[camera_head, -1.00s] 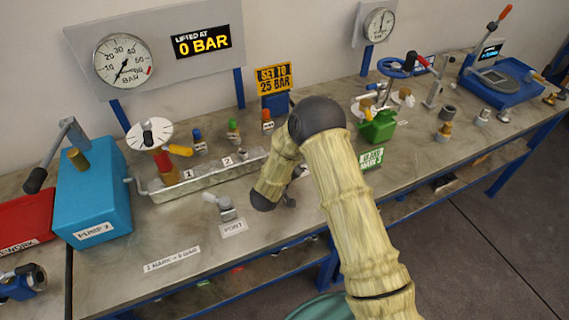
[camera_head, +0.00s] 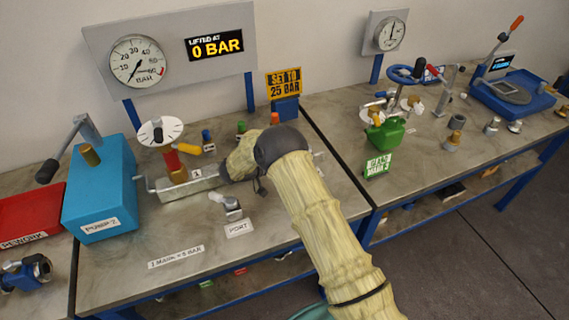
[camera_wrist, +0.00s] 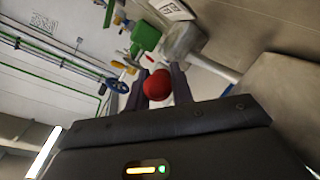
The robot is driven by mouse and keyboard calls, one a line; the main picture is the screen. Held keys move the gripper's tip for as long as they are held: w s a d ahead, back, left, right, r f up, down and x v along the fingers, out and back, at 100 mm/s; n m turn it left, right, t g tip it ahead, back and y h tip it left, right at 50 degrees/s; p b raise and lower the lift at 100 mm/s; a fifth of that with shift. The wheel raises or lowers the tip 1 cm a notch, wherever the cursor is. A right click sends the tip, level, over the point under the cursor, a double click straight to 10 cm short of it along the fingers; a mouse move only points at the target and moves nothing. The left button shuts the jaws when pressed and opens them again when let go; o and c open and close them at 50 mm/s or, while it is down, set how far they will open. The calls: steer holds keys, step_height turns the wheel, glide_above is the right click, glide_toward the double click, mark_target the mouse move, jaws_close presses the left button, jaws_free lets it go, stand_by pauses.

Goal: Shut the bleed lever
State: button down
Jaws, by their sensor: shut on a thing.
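A round red knob (camera_wrist: 157,86) sits between the two dark fingers of my gripper (camera_wrist: 157,76) in the wrist view. The fingers are shut on it. I take it to be the bleed lever's knob; the rest of the lever is hidden. In the head view my gripper is mostly hidden by my own arm, at the right end of the silver manifold (camera_head: 183,190). The knob does not show there. The manifold also shows beyond the fingers in the wrist view (camera_wrist: 184,40). The lever's angle cannot be told.
The gauge valve with a white dial (camera_head: 158,131) and yellow handle stands on the manifold's left. A port fitting (camera_head: 231,208) stands in front.

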steer(key=shift+a, duration=0.15)
stand_by(0.3)
steer(key=c, duration=1.2)
jaws_free()
steer(key=shift+w, duration=0.1)
